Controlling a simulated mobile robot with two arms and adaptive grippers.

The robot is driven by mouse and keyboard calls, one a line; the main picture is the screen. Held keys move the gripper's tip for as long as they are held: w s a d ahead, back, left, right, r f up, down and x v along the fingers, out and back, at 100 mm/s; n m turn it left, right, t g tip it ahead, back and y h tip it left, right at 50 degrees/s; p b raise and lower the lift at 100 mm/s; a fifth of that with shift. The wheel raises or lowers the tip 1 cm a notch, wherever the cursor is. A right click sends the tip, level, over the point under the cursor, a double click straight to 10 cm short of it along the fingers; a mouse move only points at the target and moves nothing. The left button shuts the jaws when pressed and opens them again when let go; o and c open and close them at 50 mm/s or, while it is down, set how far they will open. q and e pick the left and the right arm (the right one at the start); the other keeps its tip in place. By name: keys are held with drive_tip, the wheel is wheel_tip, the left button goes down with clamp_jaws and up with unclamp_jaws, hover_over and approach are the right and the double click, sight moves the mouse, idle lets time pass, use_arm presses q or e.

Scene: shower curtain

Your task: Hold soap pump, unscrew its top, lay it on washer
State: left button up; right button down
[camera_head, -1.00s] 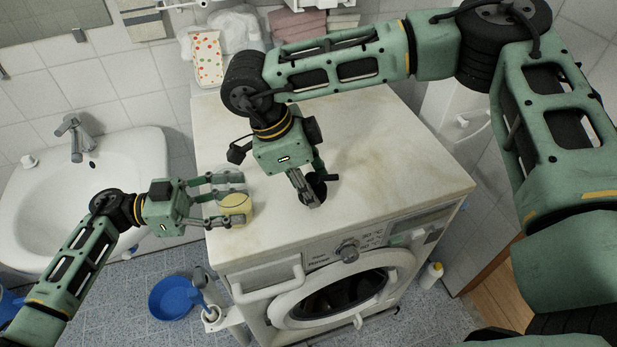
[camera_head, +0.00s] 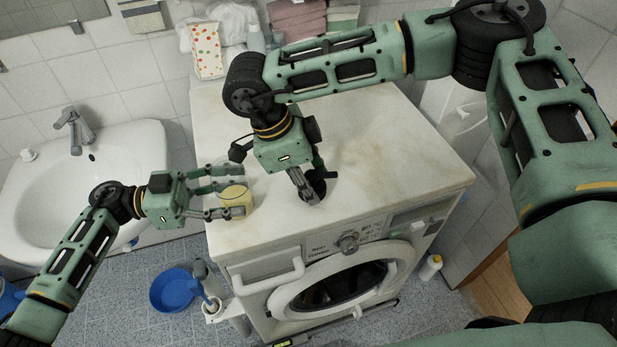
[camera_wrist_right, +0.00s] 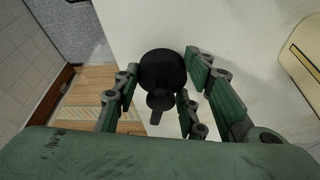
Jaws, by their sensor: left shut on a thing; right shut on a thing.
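The soap bottle (camera_head: 236,199) is clear with yellow soap and has no top on it. My left gripper (camera_head: 236,198) is shut around it at the left edge of the washer (camera_head: 400,150). The soap pump's black top (camera_head: 319,187) is apart from the bottle, to its right. My right gripper (camera_head: 308,193) is shut on this top, over the front part of the washer. In the right wrist view the round black top (camera_wrist_right: 160,70) sits between the fingers. I cannot tell whether the top touches the washer's surface.
The washer's top is bare to the right and behind my right gripper. A sink (camera_head: 70,200) stands to the left. A dotted tray (camera_head: 207,50) and folded towels (camera_head: 297,18) are at the back. A blue basin (camera_head: 172,290) is on the floor.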

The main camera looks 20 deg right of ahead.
use_arm(q)
drive_tip(key=shift+f, duration=0.15)
use_arm(e)
drive_tip(key=shift+f, duration=0.65)
drive_tip(key=c, duration=1)
unclamp_jaws()
drive_tip(key=v, duration=0.5)
drive_tip(key=d+v, duration=0.1)
drive_tip(key=v, duration=1)
drive_tip(key=shift+s+d+r, duration=0.1)
drive_tip(key=shift+d+r, duration=0.05)
drive_tip(key=shift+r, duration=0.5)
use_arm(q)
drive_tip(key=o, duration=2.5)
drive_tip(key=shift+c, duration=0.2)
